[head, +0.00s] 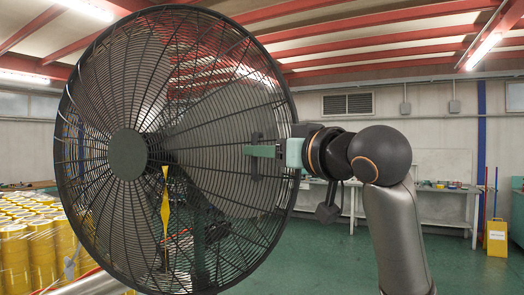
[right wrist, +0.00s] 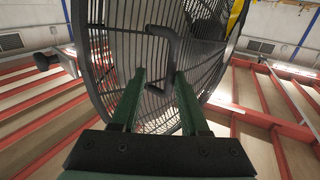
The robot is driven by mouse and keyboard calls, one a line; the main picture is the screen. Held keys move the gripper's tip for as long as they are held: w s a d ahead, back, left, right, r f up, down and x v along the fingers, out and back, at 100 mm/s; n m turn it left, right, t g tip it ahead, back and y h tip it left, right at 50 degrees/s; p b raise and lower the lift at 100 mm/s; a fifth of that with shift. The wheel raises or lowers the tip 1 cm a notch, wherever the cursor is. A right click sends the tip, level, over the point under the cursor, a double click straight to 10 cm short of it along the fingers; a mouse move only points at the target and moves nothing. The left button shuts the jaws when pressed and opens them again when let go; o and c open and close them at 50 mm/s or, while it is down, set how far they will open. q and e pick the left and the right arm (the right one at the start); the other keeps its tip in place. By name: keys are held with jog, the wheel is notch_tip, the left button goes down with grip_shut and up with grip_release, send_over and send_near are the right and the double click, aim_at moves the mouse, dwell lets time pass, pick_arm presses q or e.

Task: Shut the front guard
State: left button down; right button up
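The front guard (head: 100,190) is a large round dark wire grille with a grey hub disc (head: 128,154). It fills the left half of the head view, and dark parts and a yellow strip show through its wires. Its wires also show in the right wrist view (right wrist: 108,55), with a grey bent handle (right wrist: 172,50) on them. My right gripper (head: 250,151) is at the guard's right side, partly seen through the wires. In the right wrist view its green fingers (right wrist: 160,73) stand apart, with the handle's lower end near the gap between them. Contact is unclear. My left gripper is not visible.
Several yellow rolls (head: 30,250) stand at the lower left. A grey workbench (head: 440,188) runs along the back wall at right. A yellow container (head: 497,238) stands near a blue post. The green floor (head: 460,265) at right is clear.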

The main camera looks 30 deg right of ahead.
jog(key=shift+o, duration=0.3)
jog(key=s+d+b, duration=0.1)
jog(key=s+b, duration=0.2)
jog(key=s, duration=0.9)
jog(key=shift+s, duration=0.25)
jog(key=shift+w, duration=0.1)
